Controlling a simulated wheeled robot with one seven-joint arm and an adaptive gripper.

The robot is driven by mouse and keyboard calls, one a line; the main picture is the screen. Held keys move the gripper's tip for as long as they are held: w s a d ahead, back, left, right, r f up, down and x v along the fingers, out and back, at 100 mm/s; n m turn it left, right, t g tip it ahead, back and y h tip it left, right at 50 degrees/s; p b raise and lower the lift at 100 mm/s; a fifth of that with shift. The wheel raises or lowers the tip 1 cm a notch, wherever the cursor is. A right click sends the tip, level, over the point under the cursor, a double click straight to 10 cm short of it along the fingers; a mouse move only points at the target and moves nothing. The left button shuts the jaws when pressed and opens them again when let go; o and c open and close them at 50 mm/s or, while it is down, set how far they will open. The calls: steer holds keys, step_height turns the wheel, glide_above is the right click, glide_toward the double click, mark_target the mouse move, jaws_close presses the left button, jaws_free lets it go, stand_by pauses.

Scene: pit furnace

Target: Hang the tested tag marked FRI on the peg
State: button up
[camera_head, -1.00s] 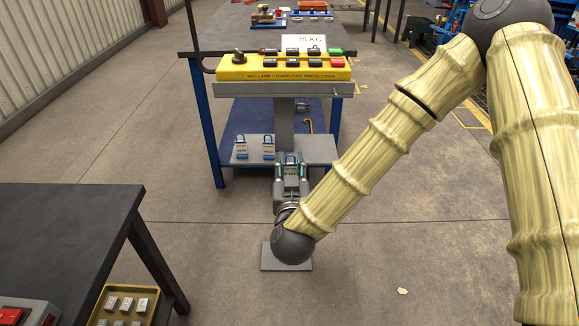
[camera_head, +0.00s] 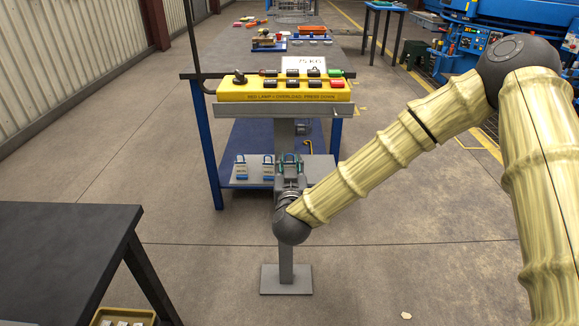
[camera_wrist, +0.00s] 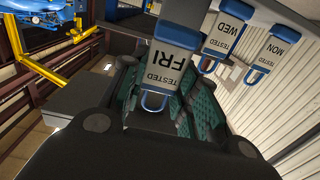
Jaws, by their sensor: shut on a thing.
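The FRI tag (camera_wrist: 168,62) is grey-white with a blue band and a blue shackle, and its lettering reads upside down in the wrist view. My gripper (camera_wrist: 165,95) is shut on it, with green-lined fingers at its sides. In the head view my gripper (camera_head: 289,163) is in front of the grey shelf, and the held tag is mostly hidden. The WED tag (camera_wrist: 228,35) and MON tag (camera_wrist: 275,52) are beside it, apart from my gripper. In the head view they are the two pale tags at the shelf, WED (camera_head: 268,171) and MON (camera_head: 240,171). I cannot make out the peg.
A yellow control box (camera_head: 284,89) with black, green and red buttons is above my gripper on a grey post (camera_head: 286,263). The blue-legged bench (camera_head: 216,190) is behind. A dark table (camera_head: 70,240) is at the left. Floor is open at the right.

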mark_target(290, 159)
steer(key=w, duration=0.4)
steer(key=shift+w+f, duration=0.25)
steer(key=shift+w, duration=0.15)
steer(key=shift+w+f+b, duration=0.3)
steer(key=shift+f+b, duration=0.3)
steer(key=shift+f, duration=0.9)
steer(key=shift+f, duration=0.25)
steer(key=o, duration=0.9)
steer(key=shift+f+b, duration=0.15)
steer(key=shift+b, duration=0.2)
steer(key=s, duration=0.3)
steer(key=s+p, duration=0.1)
steer(key=s, duration=0.3)
steer(key=s+p, duration=0.1)
steer(key=s, duration=0.2)
steer(key=shift+s+d+r, duration=0.3)
steer(key=shift+s+r, duration=0.05)
steer(key=shift+s, duration=0.05)
